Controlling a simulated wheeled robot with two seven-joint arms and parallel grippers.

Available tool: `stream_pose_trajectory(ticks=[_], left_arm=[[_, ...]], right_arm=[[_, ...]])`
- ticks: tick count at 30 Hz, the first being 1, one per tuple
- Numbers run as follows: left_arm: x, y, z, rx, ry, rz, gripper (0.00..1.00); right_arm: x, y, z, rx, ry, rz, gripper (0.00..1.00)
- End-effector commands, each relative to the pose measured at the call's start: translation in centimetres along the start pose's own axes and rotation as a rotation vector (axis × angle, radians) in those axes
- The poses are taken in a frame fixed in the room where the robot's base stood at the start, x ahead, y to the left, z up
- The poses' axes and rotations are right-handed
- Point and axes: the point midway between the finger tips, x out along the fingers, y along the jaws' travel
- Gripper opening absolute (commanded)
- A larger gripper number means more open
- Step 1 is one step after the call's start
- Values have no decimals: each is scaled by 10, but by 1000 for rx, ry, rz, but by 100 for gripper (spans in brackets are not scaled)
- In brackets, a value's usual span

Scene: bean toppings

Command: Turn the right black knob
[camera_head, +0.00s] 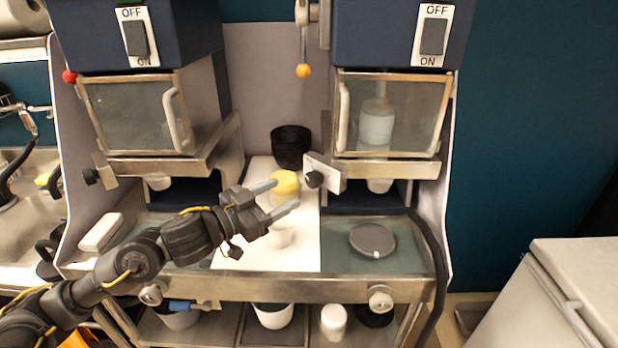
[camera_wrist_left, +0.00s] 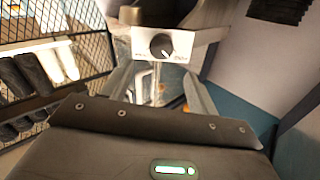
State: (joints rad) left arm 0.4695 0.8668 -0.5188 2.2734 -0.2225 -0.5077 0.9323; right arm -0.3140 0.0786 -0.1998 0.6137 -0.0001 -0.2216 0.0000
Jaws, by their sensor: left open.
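The right black knob (camera_head: 314,179) sits on a pale plate (camera_head: 328,173) at the left side of the right dispenser. In the left wrist view the knob (camera_wrist_left: 161,45) faces me on its white plate, ahead of the fingers. My left gripper (camera_head: 287,196) is open, with its two fingers pointing at the knob. The fingertips look a little short of it, apart from the knob, with nothing between them. My right gripper is not in view.
A yellow-lidded jar (camera_head: 285,183) stands behind my left fingers, and a white cup (camera_head: 279,236) stands below them. A black cup (camera_head: 291,146) is at the back. A round grey lid (camera_head: 372,240) lies on the right counter. The left knob (camera_head: 91,176) is far left.

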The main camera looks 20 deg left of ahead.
Motion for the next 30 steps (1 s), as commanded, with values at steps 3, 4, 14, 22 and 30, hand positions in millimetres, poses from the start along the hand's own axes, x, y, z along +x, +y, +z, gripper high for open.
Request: stream_pose_trajectory(ticks=[3,4,14,22,30], left_arm=[[24,0,-4,-4,2,0,59],[30,0,-4,-4,2,0,59],[79,0,-2,-2,0,-2,59],[87,0,0,1,-1,-1,59],[87,0,0,0,-1,-1,44]], right_arm=[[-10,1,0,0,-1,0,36],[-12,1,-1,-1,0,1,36],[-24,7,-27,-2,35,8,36],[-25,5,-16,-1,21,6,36],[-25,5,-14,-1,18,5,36]])
